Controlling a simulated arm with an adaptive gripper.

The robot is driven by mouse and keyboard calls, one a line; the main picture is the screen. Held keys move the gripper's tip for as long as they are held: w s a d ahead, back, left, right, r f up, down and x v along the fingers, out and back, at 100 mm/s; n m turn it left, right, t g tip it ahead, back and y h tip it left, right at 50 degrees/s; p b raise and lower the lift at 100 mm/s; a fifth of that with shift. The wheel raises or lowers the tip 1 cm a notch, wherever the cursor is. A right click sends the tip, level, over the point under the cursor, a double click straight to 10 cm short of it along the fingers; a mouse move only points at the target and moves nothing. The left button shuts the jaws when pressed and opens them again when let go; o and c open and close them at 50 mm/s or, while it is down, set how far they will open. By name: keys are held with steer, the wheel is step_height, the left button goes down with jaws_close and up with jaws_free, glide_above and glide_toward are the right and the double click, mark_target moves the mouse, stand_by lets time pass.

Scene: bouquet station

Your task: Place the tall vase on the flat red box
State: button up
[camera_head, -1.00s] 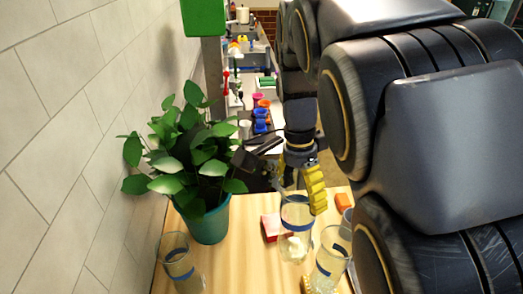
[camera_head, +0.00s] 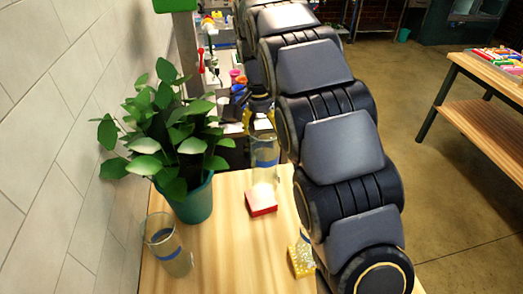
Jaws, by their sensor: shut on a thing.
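A tall clear glass vase with a blue band (camera_head: 265,162) is upright in my gripper (camera_head: 262,112), whose yellow fingers are shut at its upper part. The flat red box (camera_head: 261,203) lies on the wooden table (camera_head: 225,250). The vase's base shows just above the box's far edge in the picture. I cannot tell whether the base touches the box or hangs above or behind it. The fingertips are small and partly hidden by my arm.
A leafy plant in a teal pot (camera_head: 195,203) stands left of the box. Another blue-banded glass (camera_head: 168,246) stands at the front left. A yellow block (camera_head: 301,259) lies at the front right, beside my arm. The table's middle front is clear.

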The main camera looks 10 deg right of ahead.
steer(key=w+f, duration=0.4)
steer(key=f, duration=0.5)
steer(key=shift+w, duration=0.4)
steer(key=o, duration=1.1)
steer(key=shift+w+a+r, duration=0.15)
steer(key=shift+r, duration=1.1)
steer(key=shift+w+a+r, duration=0.1)
steer(key=shift+w+r, duration=0.1)
steer(key=shift+r, duration=1.1)
steer(key=shift+w+a+r, duration=0.15)
steer(key=shift+r, duration=1.1)
